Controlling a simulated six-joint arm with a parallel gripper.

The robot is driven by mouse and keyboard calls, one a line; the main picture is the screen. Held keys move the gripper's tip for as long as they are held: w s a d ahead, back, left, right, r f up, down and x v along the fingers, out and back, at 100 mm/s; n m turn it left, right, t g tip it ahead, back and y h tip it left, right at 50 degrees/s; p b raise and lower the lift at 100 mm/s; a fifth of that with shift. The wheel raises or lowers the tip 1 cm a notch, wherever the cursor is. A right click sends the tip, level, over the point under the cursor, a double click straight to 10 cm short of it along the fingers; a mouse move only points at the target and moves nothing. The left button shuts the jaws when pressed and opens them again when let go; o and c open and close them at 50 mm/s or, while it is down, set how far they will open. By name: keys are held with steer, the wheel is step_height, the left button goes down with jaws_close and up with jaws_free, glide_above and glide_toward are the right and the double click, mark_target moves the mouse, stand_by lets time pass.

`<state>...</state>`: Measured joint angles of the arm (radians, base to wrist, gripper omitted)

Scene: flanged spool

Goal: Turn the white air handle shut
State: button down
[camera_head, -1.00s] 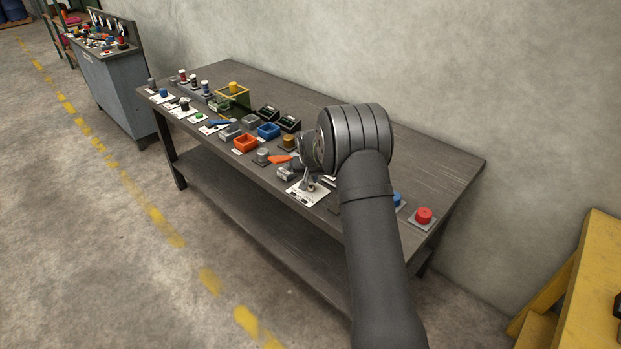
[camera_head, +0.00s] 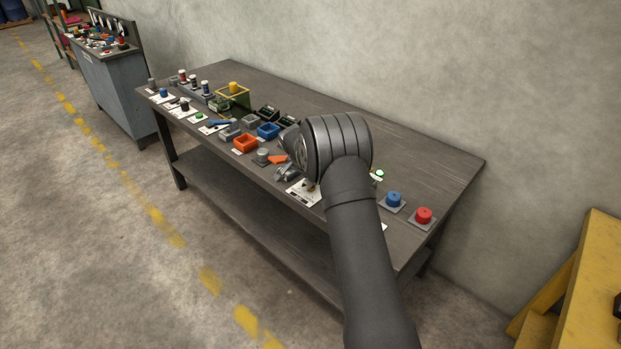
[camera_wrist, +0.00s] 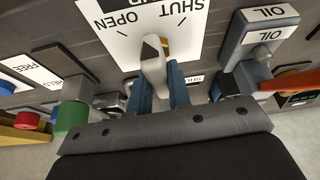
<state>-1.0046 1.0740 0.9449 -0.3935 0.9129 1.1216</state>
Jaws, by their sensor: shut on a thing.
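In the wrist view the white air handle (camera_wrist: 153,63) stands up between the two blue fingers of my gripper (camera_wrist: 159,88), which is shut on it. Behind it is a white plate (camera_wrist: 110,32) marked SHUT and OPEN, with a small tick by each word; the word on the dark part at the top edge is cut off. The handle's base is hidden, so I cannot tell its exact setting. In the head view my arm's dark wrist covers the handle and gripper; part of the white plate (camera_head: 300,190) shows below it.
In the wrist view a grey OIL block (camera_wrist: 258,45) with an orange lever (camera_wrist: 290,82) stands close on the right. A green knob (camera_wrist: 72,118) is on the left. In the head view blue (camera_head: 393,199) and red (camera_head: 424,215) buttons sit right of my arm. The bench's back strip is bare.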

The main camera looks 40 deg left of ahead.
steer(key=m+h, duration=0.1)
steer(key=m, duration=0.3)
steer(key=shift+m+h, duration=0.3)
steer(key=shift+h, duration=0.1)
steer(key=shift+m+g+h, duration=0.5)
steer(key=shift+m+h, duration=0.2)
steer(key=shift+m, duration=1.2)
steer(key=c, duration=1.3)
jaws_free()
steer(key=shift+c, duration=0.2)
steer(key=v, duration=1.7)
steer(key=shift+r, duration=0.2)
